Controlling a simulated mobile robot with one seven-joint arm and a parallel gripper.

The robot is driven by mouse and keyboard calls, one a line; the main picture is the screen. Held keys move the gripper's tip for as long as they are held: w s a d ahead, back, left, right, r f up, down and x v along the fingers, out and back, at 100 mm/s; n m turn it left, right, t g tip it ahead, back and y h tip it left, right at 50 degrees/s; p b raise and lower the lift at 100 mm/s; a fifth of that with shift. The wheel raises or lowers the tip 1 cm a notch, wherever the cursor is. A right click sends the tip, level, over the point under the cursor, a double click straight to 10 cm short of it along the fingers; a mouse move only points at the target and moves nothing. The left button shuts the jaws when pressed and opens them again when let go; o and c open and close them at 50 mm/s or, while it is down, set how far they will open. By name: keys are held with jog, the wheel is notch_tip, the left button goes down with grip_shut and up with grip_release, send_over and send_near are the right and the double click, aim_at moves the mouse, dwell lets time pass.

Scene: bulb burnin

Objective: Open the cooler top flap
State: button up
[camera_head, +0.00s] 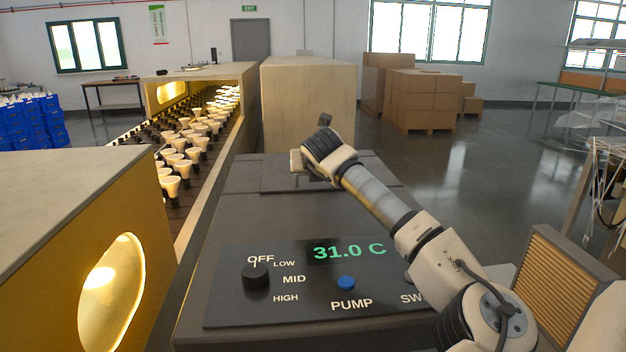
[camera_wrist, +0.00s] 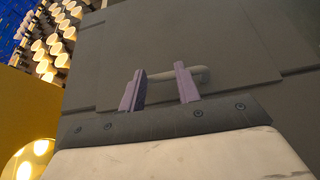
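The cooler (camera_head: 215,215) is a dark grey box with a control panel on its sloped front. Its top flap (camera_head: 275,180) is a flat grey panel, lying shut; it also shows in the wrist view (camera_wrist: 225,35). A pale grey bar handle (camera_wrist: 198,76) sits on the flap near its lower edge. My gripper (camera_wrist: 160,68) is open, its two purple fingers apart and overlapping the handle in the wrist view. I cannot tell whether they touch it. Nothing shows held between them. In the head view my wrist hides the fingers and most of the handle.
The panel has a black knob (camera_head: 256,275), a blue pump button (camera_head: 346,283) and a readout of 31.0 C. A conveyor (camera_head: 180,215) with many lit bulbs runs along the left. A tan box (camera_head: 308,100) stands behind the cooler. Open floor lies to the right.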

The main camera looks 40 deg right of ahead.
jog(key=shift+s+a+f, duration=0.1)
jog(key=shift+s+f, duration=0.1)
jog(key=shift+f, duration=0.4)
jog(key=shift+s+a+f, duration=0.1)
jog(key=shift+s+f, duration=0.05)
jog(key=shift+f, duration=0.7)
jog(key=shift+r, duration=1.9)
notch_tip(320, 180, up, 13)
jog(key=s+a+p, duration=0.1)
jog(key=s+p, duration=0.1)
jog(key=p, duration=0.1)
jog(key=shift+s+a+f, duration=0.15)
jog(key=shift+a, duration=0.05)
jog(key=shift+f+b, duration=0.15)
jog(key=shift+b, duration=0.15)
